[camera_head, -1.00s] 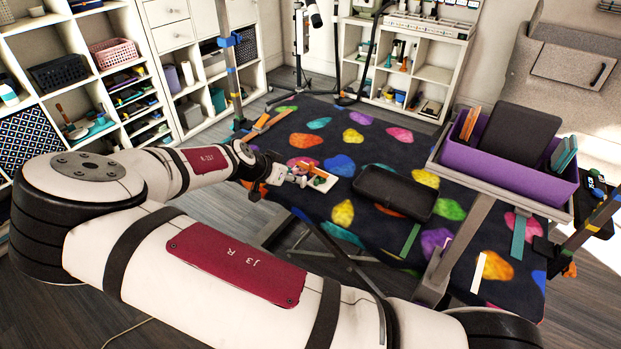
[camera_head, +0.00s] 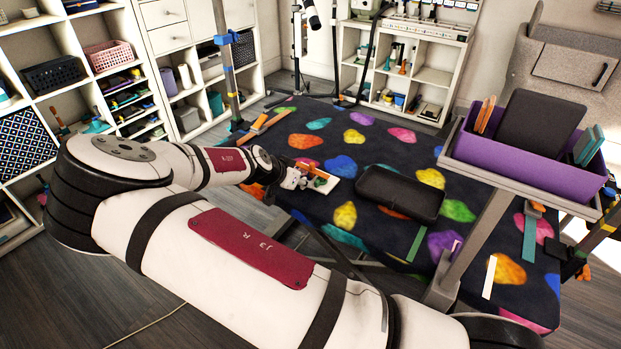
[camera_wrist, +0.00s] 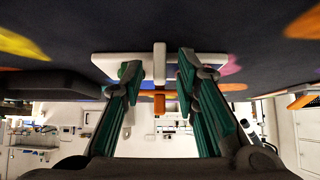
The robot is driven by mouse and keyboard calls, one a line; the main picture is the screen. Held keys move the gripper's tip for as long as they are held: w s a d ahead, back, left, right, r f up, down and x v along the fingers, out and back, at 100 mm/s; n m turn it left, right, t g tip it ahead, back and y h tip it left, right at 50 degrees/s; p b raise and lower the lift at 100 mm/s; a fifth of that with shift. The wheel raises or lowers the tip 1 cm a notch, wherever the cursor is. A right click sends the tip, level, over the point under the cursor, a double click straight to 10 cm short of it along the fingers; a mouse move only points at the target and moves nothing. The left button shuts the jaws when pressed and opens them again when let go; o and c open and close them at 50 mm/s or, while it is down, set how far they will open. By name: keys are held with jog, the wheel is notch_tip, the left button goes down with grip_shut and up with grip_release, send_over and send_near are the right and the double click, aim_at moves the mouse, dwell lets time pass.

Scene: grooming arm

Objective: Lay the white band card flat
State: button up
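A white board-like piece (camera_head: 322,184) with an orange part lies on the dark patterned mat, left of the black tray. In the wrist view the white piece (camera_wrist: 105,66) spans the space behind my fingertips, with an upright white bar and an orange end in the middle. My gripper (camera_wrist: 159,70) is open, with one green-padded finger on each side of the bar and a gap at both sides. It also shows small at the board's left end in the head view (camera_head: 292,178). A separate white strip (camera_head: 489,277) shows at the mat's front right. I cannot tell which is the band card.
A black tray (camera_head: 399,194) lies right of the board. A purple bin (camera_head: 525,165) with orange and teal cards stands on a raised shelf at the right. Green (camera_head: 417,243) and teal (camera_head: 530,238) strips show near the front. Mat behind the board is clear.

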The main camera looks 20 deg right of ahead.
grip_shut()
jog(key=shift+r, duration=0.1)
jog(key=shift+r+p, duration=1.25)
jog(key=shift+r, duration=1.4)
jog(key=shift+r, duration=0.1)
